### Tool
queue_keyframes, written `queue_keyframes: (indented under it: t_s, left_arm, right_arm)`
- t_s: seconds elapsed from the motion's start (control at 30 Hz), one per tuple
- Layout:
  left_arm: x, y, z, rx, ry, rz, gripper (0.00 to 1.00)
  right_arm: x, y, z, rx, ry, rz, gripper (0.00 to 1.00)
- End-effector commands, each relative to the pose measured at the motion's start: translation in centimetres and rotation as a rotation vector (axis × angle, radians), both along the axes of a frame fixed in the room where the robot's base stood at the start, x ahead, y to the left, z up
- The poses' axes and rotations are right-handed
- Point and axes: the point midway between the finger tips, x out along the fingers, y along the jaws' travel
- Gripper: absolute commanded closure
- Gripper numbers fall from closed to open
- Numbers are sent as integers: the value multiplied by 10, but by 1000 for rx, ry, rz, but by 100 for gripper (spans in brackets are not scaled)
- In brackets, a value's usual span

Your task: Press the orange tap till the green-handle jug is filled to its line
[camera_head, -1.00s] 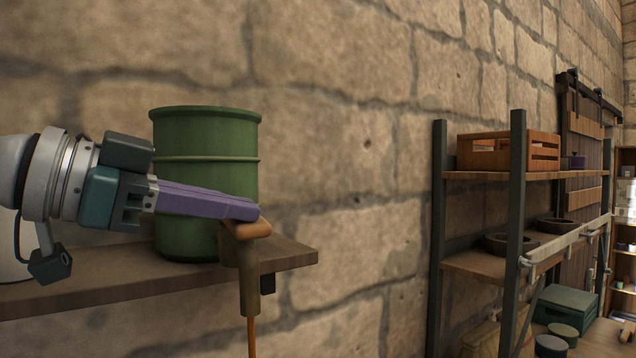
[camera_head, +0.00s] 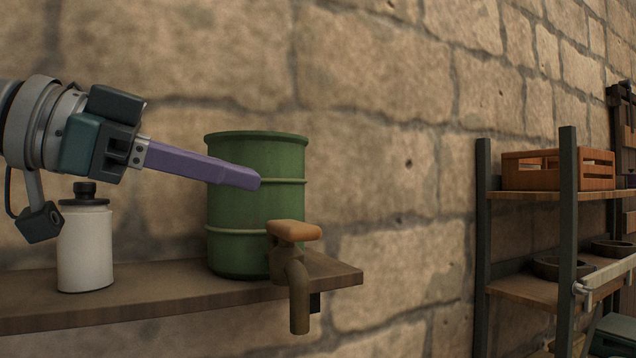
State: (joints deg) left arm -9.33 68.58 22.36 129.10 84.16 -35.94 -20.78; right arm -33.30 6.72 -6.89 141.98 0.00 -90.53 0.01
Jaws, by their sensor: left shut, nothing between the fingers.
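The orange tap lever (camera_head: 295,230) sits on top of a brown spout (camera_head: 299,290) that points down at the front of a green drum (camera_head: 257,168). The drum stands on a wooden wall shelf. My left gripper (camera_head: 246,180) is shut and empty. Its purple fingers show in front of the drum, above and to the left of the lever, apart from it. No liquid stream shows below the spout. The green-handle jug is not in view. My right gripper is not in view.
A white bottle with a black cap (camera_head: 86,245) stands on the wooden shelf (camera_head: 160,293), left of the drum. A rack (camera_head: 567,215) at the right holds an orange crate (camera_head: 557,172) and dark bowls (camera_head: 558,268). The stone wall is behind.

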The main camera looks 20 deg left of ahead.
Motion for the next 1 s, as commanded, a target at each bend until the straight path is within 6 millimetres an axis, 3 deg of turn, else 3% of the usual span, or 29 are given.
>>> queue_keyframes:
  t_s: [0.17,0.4,1.0]
  left_arm:
    - [-14,10,1,2,1,1,100]
    - [-30,21,10,0,-1,2,100]
    - [-33,23,10,2,-1,1,100]
  right_arm:
    - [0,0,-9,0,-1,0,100]
    - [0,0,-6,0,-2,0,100]
    - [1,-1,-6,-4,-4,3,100]
